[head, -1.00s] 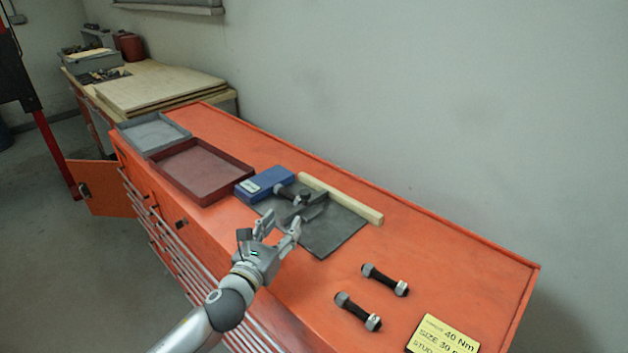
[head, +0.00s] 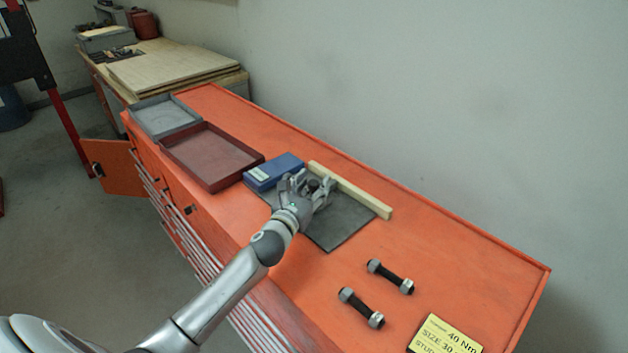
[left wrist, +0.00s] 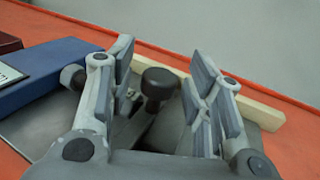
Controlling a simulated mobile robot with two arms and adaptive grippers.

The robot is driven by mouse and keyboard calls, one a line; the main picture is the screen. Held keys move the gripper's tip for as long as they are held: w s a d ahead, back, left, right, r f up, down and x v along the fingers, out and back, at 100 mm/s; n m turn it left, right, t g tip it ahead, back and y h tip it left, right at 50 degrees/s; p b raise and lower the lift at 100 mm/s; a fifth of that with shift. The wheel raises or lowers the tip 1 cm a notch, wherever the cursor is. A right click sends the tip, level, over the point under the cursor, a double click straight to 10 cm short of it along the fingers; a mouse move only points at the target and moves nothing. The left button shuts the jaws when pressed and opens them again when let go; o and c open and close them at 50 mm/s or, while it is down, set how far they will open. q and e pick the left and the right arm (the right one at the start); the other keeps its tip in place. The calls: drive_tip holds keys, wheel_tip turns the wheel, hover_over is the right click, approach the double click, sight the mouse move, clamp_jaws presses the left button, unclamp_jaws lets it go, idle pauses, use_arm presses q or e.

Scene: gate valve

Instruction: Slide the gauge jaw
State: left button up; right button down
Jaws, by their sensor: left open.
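My left gripper (head: 315,183) is open over the dark grey mat (head: 345,225), and it fills the lower part of the left wrist view (left wrist: 162,65). Its fingers stand on either side of a dark round knob (left wrist: 157,83) on the grey gauge (left wrist: 135,128), with space between the knob and the fingers. The fingers and palm hide much of the gauge. In the head view, the hand covers most of it. My right gripper is in neither view.
A blue box (head: 273,172) and a wooden strip (head: 350,190) border the mat. Red (head: 212,184) and grey (head: 165,133) trays stand farther left. Two studs with nuts (head: 390,277) (head: 361,308) and a yellow sign (head: 443,336) lie nearer. Orange top between is clear.

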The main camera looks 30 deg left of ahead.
use_arm(q)
drive_tip(key=shift+w, duration=0.5)
clamp_jaws()
